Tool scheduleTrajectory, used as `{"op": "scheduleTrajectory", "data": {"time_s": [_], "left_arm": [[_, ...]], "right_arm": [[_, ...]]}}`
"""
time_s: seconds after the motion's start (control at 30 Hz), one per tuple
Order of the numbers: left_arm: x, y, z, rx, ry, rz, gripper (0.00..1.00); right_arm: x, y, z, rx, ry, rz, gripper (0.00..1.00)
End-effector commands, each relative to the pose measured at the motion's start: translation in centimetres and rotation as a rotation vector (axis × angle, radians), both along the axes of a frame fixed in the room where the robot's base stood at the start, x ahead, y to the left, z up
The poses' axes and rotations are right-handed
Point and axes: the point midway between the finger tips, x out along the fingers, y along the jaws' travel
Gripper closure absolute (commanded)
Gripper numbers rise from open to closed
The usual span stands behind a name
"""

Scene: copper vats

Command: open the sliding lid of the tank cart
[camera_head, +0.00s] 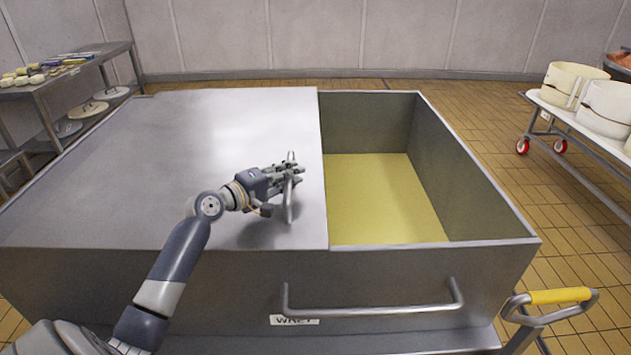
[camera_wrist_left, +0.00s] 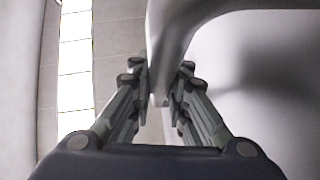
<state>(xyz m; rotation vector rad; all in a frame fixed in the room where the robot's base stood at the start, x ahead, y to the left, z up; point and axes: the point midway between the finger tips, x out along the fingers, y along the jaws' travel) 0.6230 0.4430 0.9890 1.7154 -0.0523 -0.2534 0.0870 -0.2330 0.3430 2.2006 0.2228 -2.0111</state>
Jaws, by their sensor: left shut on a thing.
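The tank cart (camera_head: 400,285) is a large grey metal box with a label on its front and a front bar handle (camera_head: 370,310). Its flat metal sliding lid (camera_head: 150,150) covers the left part of the top. The right part is uncovered and shows pale yellow contents (camera_head: 385,200) inside. My left gripper (camera_head: 293,175) is shut on the upright lid handle (camera_head: 290,208) near the lid's right edge. The lid handle also shows between the fingers in the left wrist view (camera_wrist_left: 168,55). My right gripper is not in view.
A metal table (camera_head: 75,65) with small round items stands at the back left. A trolley (camera_head: 580,120) with white tubs (camera_head: 570,85) stands at the right. A yellow-gripped push bar (camera_head: 558,296) sticks out at the front right. Tiled floor is clear behind and right of the cart.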

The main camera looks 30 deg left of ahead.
Motion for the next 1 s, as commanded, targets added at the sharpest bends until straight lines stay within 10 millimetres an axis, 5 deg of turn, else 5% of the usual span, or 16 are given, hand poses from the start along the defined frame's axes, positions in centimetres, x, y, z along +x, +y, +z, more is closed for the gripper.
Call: {"op": "scheduleTrajectory", "data": {"time_s": [0.2, 0.7, 0.73, 0.8, 1.0], "left_arm": [[-1.7, 2.6, -0.3, 0.003, 0.004, 0.001, 1.00], [-2.2, 3.3, -0.1, 0.001, 0.003, 0.001, 1.00], [-2.2, 3.3, -0.1, 0.001, 0.003, 0.001, 0.82], [-2.2, 3.3, -0.1, 0.001, 0.003, 0.001, 0.66], [-2.2, 3.3, -0.1, 0.001, 0.002, 0.001, 0.64]], "right_arm": [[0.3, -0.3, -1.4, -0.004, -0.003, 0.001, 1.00], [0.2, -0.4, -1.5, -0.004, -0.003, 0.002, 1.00], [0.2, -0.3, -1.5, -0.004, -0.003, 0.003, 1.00], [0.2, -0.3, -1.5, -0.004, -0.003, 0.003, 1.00], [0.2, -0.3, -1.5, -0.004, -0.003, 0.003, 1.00]]}}
